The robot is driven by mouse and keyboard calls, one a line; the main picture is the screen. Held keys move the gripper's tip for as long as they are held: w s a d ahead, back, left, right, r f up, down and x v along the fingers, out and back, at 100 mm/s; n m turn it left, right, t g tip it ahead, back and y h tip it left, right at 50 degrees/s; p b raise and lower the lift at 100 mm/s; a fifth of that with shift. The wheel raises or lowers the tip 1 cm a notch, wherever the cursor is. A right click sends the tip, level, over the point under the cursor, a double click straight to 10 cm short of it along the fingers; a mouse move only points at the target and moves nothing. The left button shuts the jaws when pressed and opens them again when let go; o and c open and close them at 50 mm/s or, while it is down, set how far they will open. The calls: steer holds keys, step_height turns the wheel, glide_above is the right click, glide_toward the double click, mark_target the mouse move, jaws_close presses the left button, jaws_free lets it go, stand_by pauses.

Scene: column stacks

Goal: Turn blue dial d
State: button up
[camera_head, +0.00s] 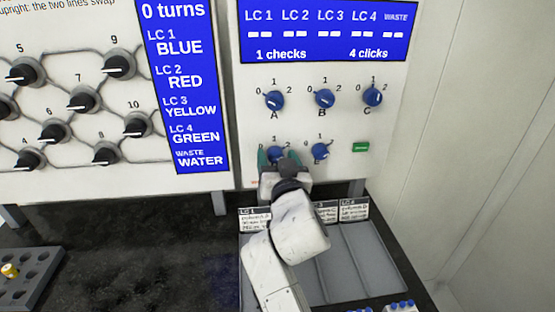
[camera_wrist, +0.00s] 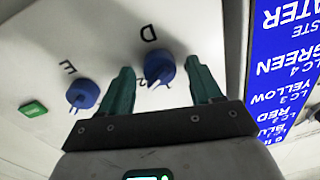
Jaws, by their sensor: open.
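Blue dial D (camera_wrist: 158,68) sits on the white panel, between my gripper's two green fingers in the wrist view. My gripper (camera_wrist: 163,85) is open, with one finger on each side of the dial and a gap showing at least on the right. In the head view my gripper (camera_head: 277,160) covers most of dial D (camera_head: 275,152) and its letter. Dial E (camera_wrist: 84,95) is beside it, outside the fingers, and also shows in the head view (camera_head: 320,151).
Dials A (camera_head: 274,100), B (camera_head: 325,98) and C (camera_head: 373,97) sit above. A green button (camera_head: 361,147) is right of E. A blue display (camera_head: 328,32) is on top. A grey tray (camera_head: 350,262) with labelled cards lies below. Black knobs fill the left panel.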

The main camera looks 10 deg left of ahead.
steer(key=shift+c, duration=0.3)
steer(key=c, duration=1)
steer(key=shift+n, duration=0.4)
steer(key=n+p, duration=0.1)
steer(key=n, duration=0.4)
steer(key=n+p, duration=0.1)
steer(key=n, duration=0.4)
steer(key=shift+a+n+h+p, duration=0.15)
steer(key=shift+n+h+p, duration=0.15)
steer(key=shift+h, duration=0.1)
steer(key=o, duration=1.1)
steer(key=shift+c, duration=0.2)
